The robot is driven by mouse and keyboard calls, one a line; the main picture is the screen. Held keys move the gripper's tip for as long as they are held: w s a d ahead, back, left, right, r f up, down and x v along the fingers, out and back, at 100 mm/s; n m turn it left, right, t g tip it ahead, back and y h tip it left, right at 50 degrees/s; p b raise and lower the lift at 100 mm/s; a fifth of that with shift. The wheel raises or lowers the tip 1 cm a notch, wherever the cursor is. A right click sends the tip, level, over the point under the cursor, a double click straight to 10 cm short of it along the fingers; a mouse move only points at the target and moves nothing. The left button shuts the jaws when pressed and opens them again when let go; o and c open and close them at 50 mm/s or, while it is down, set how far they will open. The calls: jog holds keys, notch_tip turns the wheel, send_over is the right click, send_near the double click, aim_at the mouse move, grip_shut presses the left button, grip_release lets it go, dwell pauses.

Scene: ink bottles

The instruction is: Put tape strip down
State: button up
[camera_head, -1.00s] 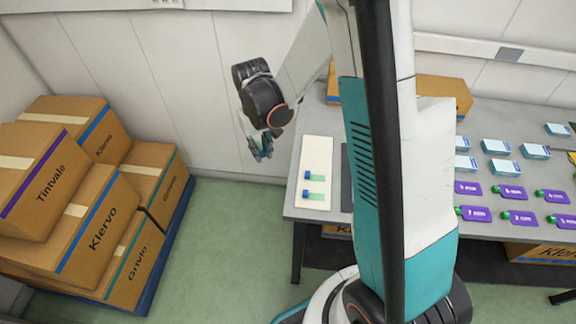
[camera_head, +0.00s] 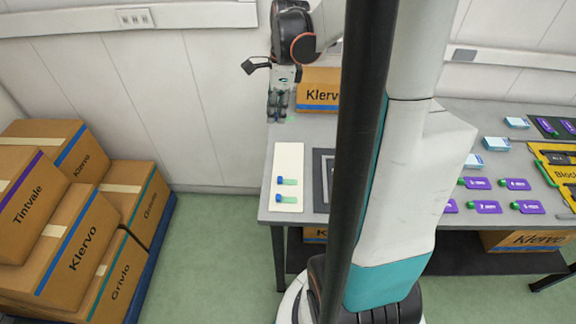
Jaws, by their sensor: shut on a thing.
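My gripper (camera_head: 278,112) is at the back left of the grey table, past the far end of the white board (camera_head: 287,160) in the picture. It is shut on a tape strip (camera_head: 291,116), of which only a small pale green bit shows by the fingertips. The fingers hide the rest, and I cannot tell whether the strip touches the table. Two other tape strips, green with blue ends, lie on the near half of the board: an upper one (camera_head: 289,181) and a lower one (camera_head: 287,199).
A Klervo carton (camera_head: 318,90) stands right of my gripper at the table's back. A dark framed panel (camera_head: 322,170) lies right of the board. Purple cards (camera_head: 478,183), light-blue boxes (camera_head: 473,161) and a yellow tray (camera_head: 560,172) are further right. Stacked cartons (camera_head: 85,220) stand on the floor left.

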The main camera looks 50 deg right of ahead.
aim_at(281, 166)
jog(key=shift+s+d+r+m, duration=0.25)
jog(key=shift+s+d+m, duration=0.15)
jog(key=shift+m, duration=0.1)
jog(key=shift+d+f, duration=0.1)
jog(key=shift+f, duration=0.05)
jog(key=shift+m, duration=0.3)
notch_tip(281, 166, down, 20)
jog(key=b, duration=0.7)
jog(key=shift+r, duration=0.25)
jog(key=shift+f+b, duration=0.3)
jog(key=shift+b, duration=0.05)
jog(key=o, duration=0.7)
jog(key=shift+r, duration=0.1)
jog(key=r+p, duration=0.1)
jog(key=r, duration=0.3)
jog(key=s+d+r+p, duration=0.1)
jog(key=r+p, duration=0.1)
jog(key=r, duration=0.2)
jog(key=r+p, duration=0.2)
jog(key=r, duration=0.2)
jog(key=shift+s+d+r, duration=0.15)
jog(key=shift+s, duration=0.05)
